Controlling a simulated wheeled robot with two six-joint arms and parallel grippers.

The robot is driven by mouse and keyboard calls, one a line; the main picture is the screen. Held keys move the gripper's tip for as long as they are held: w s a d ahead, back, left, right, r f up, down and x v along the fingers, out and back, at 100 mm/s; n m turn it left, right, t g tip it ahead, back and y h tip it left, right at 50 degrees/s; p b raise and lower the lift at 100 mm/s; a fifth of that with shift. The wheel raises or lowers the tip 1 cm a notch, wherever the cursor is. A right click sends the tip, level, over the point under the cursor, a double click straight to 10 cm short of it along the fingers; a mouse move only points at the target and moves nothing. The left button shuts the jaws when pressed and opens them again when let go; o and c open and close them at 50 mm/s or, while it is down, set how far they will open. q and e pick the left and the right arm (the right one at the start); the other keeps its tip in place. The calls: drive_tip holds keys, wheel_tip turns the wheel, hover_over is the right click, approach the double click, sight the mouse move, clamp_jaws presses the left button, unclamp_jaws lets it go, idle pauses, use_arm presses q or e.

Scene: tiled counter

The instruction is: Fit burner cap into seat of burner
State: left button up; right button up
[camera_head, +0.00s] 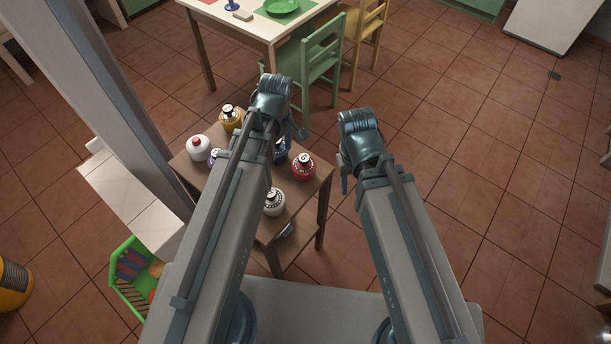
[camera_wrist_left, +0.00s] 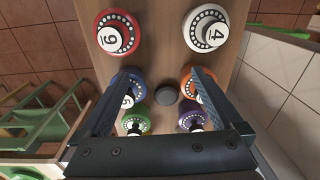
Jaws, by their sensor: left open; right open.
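A small dark round disc (camera_wrist_left: 166,95) lies on the wooden top in the left wrist view, between the blue and orange bottles; I cannot tell whether it is the burner cap. It is hidden in the head view. I cannot make out a burner with a seat in either view. My left gripper (camera_head: 277,133) is over the small table; in the left wrist view its two fingers (camera_wrist_left: 163,76) are spread wide and empty, on either side of the disc. My right gripper (camera_head: 344,180) is open and empty, off the table's right side.
Several numbered bottles crowd the small wooden table (camera_head: 183,165), among them a red one (camera_head: 304,167) and a white one (camera_head: 273,203). A green chair (camera_head: 318,62) and dining table (camera_head: 262,24) stand behind. A tiled counter (camera_head: 118,190) is left. Floor is clear at right.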

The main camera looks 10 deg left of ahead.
use_arm(q)
drive_tip(key=s+d+m, duration=0.7)
drive_tip(key=d+m, duration=0.2)
drive_tip(key=m, duration=0.7)
drive_tip(key=shift+s+y, duration=0.3)
drive_tip(key=shift+d+r, duration=0.1)
